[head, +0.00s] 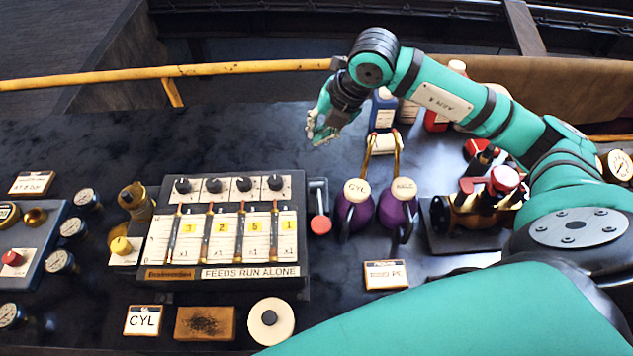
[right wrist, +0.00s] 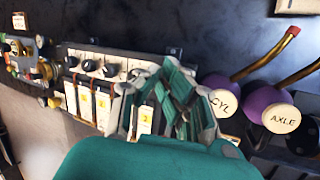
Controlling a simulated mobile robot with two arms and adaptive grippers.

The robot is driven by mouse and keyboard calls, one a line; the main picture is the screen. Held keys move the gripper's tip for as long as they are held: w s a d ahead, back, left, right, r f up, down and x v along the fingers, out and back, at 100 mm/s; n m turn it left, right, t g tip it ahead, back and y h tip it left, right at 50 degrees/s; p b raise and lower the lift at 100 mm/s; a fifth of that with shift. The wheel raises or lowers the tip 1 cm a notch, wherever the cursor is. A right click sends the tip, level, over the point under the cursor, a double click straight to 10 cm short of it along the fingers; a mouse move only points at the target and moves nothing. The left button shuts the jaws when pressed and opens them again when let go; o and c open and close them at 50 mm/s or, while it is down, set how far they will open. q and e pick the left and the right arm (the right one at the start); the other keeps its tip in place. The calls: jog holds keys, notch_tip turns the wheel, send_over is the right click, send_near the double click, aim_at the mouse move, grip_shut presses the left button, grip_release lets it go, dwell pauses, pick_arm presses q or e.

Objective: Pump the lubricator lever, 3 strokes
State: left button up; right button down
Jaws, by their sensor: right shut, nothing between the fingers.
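The lubricator (head: 222,232) is a dark box with a white front, glass feed tubes and a row of black knobs. Its lever (head: 320,224), with a round red end, hangs upright at the box's right side. My right gripper (head: 318,130) is shut and empty, above and behind the lever, apart from it. In the right wrist view my right gripper's fingers (right wrist: 172,100) cover part of the lubricator (right wrist: 92,100), and the lever cannot be made out there. My left gripper is out of view.
Two purple oil cans, CYL (head: 357,205) and AXLE (head: 400,208), stand close right of the lever with tall spouts. A brass valve with a red handle (head: 490,183) is further right. A brass fitting (head: 134,199) and gauges stand left. A yellow rail (head: 240,68) runs behind.

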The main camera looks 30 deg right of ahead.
aim_at(318, 208)
jog(key=f+b, duration=0.1)
jog(key=f, duration=0.1)
jog(key=s+f+b, duration=0.1)
jog(key=f, duration=0.1)
jog(key=a+f+b, duration=0.1)
jog(key=f, duration=0.1)
jog(key=shift+s+f+b, duration=0.35)
jog(key=shift+f+b, duration=0.05)
jog(key=shift+s+a+f+b, duration=0.1)
jog(key=shift+s+f+b, duration=0.1)
jog(key=shift+f+b, duration=0.4)
dwell(0.6)
jog(key=shift+s+f+b, duration=0.15)
jog(key=shift+f+b, duration=0.2)
jog(key=shift+b, duration=0.25)
jog(key=shift+s+f, duration=0.1)
jog(key=shift+f, duration=0.15)
jog(key=shift+s+a+f+b, duration=0.15)
jog(key=shift+s+f+b, duration=0.05)
jog(key=shift+f+b, duration=0.45)
jog(key=shift+s+a+f+b, duration=0.1)
jog(key=shift+s+f+b, duration=0.1)
jog(key=shift+f+b, duration=0.4)
dwell(1.1)
